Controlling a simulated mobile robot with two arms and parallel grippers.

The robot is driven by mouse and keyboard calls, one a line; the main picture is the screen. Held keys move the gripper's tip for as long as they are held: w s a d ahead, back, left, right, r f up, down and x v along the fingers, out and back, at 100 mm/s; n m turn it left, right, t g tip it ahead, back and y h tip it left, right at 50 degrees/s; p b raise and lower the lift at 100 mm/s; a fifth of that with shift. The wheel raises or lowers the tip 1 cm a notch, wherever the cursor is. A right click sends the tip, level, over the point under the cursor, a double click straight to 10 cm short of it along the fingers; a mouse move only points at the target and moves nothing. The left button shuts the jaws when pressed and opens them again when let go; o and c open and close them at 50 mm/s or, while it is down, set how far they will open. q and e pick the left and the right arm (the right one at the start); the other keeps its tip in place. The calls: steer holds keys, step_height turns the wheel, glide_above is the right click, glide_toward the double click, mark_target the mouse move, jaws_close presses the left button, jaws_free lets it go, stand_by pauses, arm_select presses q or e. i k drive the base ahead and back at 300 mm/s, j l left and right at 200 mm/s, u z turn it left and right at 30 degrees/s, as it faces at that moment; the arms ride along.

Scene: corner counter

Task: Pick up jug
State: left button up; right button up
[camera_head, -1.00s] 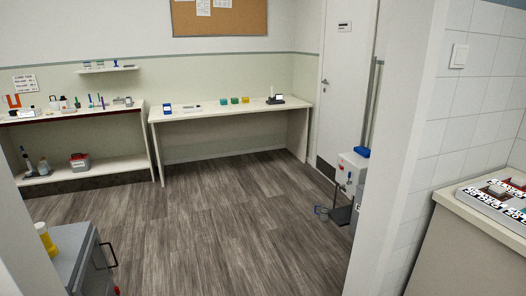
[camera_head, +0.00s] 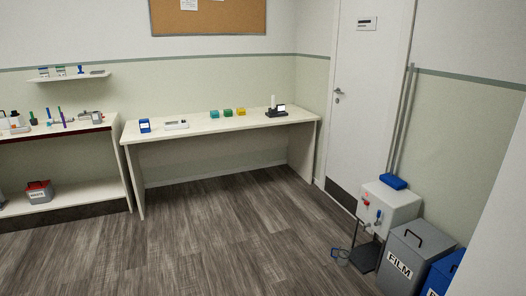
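A small see-through vessel with a blue-grey outline (camera_head: 340,257), which looks like the jug, is low down at the right centre of the head view. It is beside a dark stand or plate (camera_head: 365,257) in front of a white box-shaped tank (camera_head: 391,205) with taps. It is too small to tell whether it rests on the floor or on the stand. Neither of my grippers is in view.
A grey FILM bin (camera_head: 413,255) and a blue bin (camera_head: 445,275) stand right of the tank. A white table (camera_head: 200,131) with small boxes is at the back wall. A shelf unit (camera_head: 95,190) stands left. The wooden floor (camera_head: 225,240) in the middle is clear.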

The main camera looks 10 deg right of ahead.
mark_target(343, 256)
steer(key=i+z, duration=0.2)
steer(key=i, duration=1)
steer(key=i+j+z, duration=0.2)
steer(key=i, duration=1.05)
